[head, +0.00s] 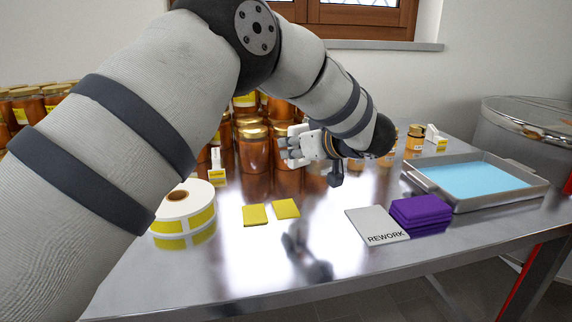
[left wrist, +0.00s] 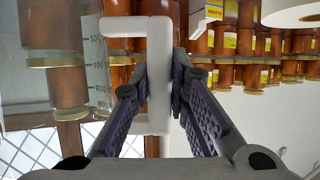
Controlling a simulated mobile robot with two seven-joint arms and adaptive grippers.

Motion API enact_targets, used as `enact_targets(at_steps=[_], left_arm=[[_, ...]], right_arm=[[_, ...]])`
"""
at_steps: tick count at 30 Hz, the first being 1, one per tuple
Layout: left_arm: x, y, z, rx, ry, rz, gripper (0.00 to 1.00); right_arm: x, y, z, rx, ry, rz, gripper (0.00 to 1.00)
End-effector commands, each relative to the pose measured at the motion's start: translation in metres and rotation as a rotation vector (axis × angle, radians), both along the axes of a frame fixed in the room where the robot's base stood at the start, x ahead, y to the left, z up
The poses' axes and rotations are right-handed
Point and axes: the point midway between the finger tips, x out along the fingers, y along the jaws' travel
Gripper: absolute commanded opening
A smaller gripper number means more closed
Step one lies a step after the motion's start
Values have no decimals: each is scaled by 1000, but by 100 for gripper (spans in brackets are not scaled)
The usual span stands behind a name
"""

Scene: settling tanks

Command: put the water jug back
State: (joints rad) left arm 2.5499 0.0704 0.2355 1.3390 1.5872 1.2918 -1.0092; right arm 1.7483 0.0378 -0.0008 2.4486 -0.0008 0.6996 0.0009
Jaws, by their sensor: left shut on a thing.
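The water jug (left wrist: 97,72) shows in the left wrist view as a clear wall with graduation marks, left of its white handle (left wrist: 160,45). My left gripper (left wrist: 160,88) is shut on this handle, with a purple-padded finger on each side. In the head view my left gripper (head: 290,148) is above the far middle of the steel table, in front of the honey jars. The jug is hard to make out there, so I cannot tell its tilt or its height above the table. My right gripper is in neither view.
Rows of honey jars (head: 254,150) fill the table's back left. A label roll (head: 182,202), yellow pads (head: 256,215), a grey REWORK plate (head: 377,225) and purple cloths (head: 420,211) lie nearer. A tray (head: 500,197) of blue liquid stands right. The front middle is clear.

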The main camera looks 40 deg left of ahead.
Motion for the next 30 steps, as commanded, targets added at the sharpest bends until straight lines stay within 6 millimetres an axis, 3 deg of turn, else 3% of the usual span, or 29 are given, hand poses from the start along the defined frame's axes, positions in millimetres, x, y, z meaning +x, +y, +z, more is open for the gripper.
enact_targets(at_steps=[4, 9, 21, 22, 24, 30], left_arm=[[-5, 18, -18, 3, -4, 2, 0], [-4, 15, -44, 4, -5, 0, 0], [-4, 15, -48, 3, -7, 0, 0], [-4, 15, -50, 1, -2, -1, 20], [-4, 15, -50, 1, -2, -1, 36], [-4, 15, -51, 1, 0, 0, 36]], right_arm=[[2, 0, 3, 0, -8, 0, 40], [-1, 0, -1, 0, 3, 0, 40], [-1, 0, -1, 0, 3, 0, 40], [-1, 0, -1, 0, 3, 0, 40], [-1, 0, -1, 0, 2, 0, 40], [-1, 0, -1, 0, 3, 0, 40]])
